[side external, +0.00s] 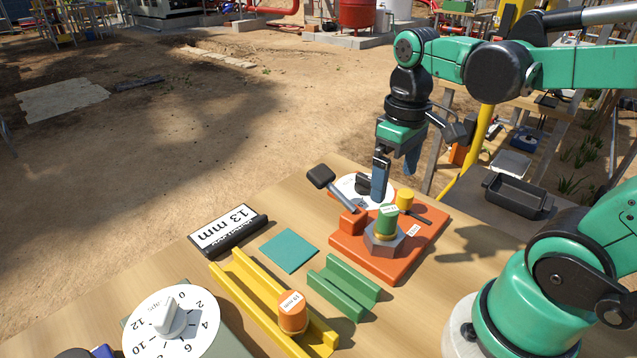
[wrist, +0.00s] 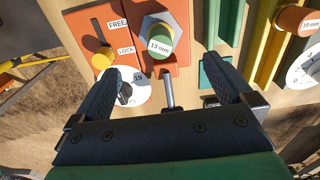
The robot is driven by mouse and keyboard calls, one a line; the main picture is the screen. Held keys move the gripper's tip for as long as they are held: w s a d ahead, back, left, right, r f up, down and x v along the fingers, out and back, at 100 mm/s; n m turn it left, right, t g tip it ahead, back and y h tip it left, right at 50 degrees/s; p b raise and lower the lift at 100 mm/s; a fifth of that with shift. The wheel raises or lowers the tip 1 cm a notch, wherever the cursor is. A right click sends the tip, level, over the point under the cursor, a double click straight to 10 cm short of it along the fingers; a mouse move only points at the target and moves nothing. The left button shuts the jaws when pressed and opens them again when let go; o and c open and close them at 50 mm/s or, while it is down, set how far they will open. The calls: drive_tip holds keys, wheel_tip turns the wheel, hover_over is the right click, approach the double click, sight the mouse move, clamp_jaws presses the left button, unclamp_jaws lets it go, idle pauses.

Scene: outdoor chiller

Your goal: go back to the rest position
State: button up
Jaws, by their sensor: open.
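My gripper (side external: 381,178) hangs above the far part of the orange fixture, its fingers pointing down. In the wrist view its two fingers (wrist: 163,85) are wide apart with nothing between them. The orange fixture (side external: 385,262) lies on the table and holds a grey hex piece (side external: 383,238). A green-topped cylinder (side external: 387,216) labelled 13 mm stands upright in the hex piece. A grey lever (side external: 340,195) with a black grip rises at the fixture's left. A white dial (wrist: 135,78) sits at its far side, partly behind my finger in the side view.
A yellow knob (side external: 404,197) stands on the fixture. A green channel (side external: 343,286), a teal pad (side external: 289,250) and a yellow channel (side external: 240,290) with an orange cylinder (side external: 292,312) lie nearer. A 13 mm sign (side external: 226,229) and large dial (side external: 170,322) are left. Open space lies above the table.

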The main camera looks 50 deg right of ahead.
wheel_tip(320, 180, up, 5)
drive_tip(key=w+a+f+t, duration=0.4)
drive_tip(key=a+f+t, duration=0.1)
drive_tip(key=t, duration=0.2)
